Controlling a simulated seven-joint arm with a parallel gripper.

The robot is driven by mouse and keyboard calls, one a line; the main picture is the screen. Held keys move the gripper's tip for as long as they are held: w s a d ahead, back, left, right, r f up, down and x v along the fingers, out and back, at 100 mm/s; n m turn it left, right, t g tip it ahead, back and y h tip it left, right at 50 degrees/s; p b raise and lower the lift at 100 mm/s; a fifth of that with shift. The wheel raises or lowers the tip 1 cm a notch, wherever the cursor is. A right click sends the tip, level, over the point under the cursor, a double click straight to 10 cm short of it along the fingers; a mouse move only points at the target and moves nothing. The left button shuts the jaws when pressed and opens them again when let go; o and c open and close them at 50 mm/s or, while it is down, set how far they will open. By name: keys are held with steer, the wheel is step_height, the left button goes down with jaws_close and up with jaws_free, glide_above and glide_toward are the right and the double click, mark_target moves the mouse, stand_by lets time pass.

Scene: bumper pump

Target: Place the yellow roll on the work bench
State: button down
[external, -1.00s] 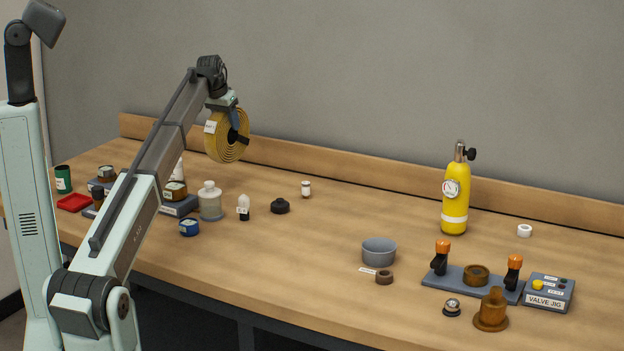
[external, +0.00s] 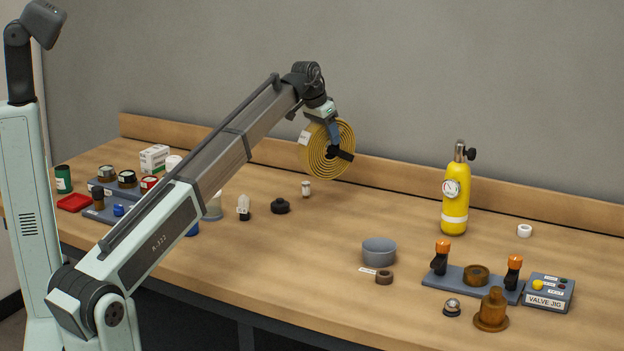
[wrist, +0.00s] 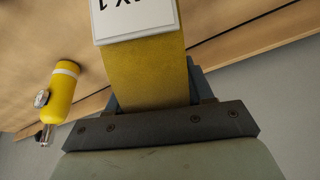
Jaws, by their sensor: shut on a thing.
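The yellow roll (external: 324,155) is a flat spiral coil with a white label. My gripper (external: 340,150) is shut on it and holds it upright in the air, above the back part of the work bench (external: 330,237). In the wrist view the roll's yellow edge (wrist: 148,75) fills the middle, between the dark gripper parts, with the white label at the top. The fingertips are mostly hidden there behind the roll.
A yellow cylinder with a gauge (external: 455,200) stands to the right. A grey bowl (external: 379,251), a brown ring (external: 384,277) and the valve jig (external: 470,284) are at front right. Small parts and trays crowd the left. The bench between bowl and black knob (external: 280,206) is clear.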

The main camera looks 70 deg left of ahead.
steer(key=w+d+n, duration=0.2)
steer(key=w+d, duration=0.2)
steer(key=d, duration=0.3)
steer(key=w+d+n+y, duration=0.1)
steer(key=w+d, duration=0.3)
steer(key=d, duration=0.4)
steer(key=shift+w+d+n+g, duration=0.2)
steer(key=shift+n+g, duration=0.2)
steer(key=shift+n, duration=0.3)
step_height(320, 180, down, 10)
stand_by(0.4)
steer(key=shift+c, duration=2.2)
jaws_free()
steer(key=shift+f, duration=0.15)
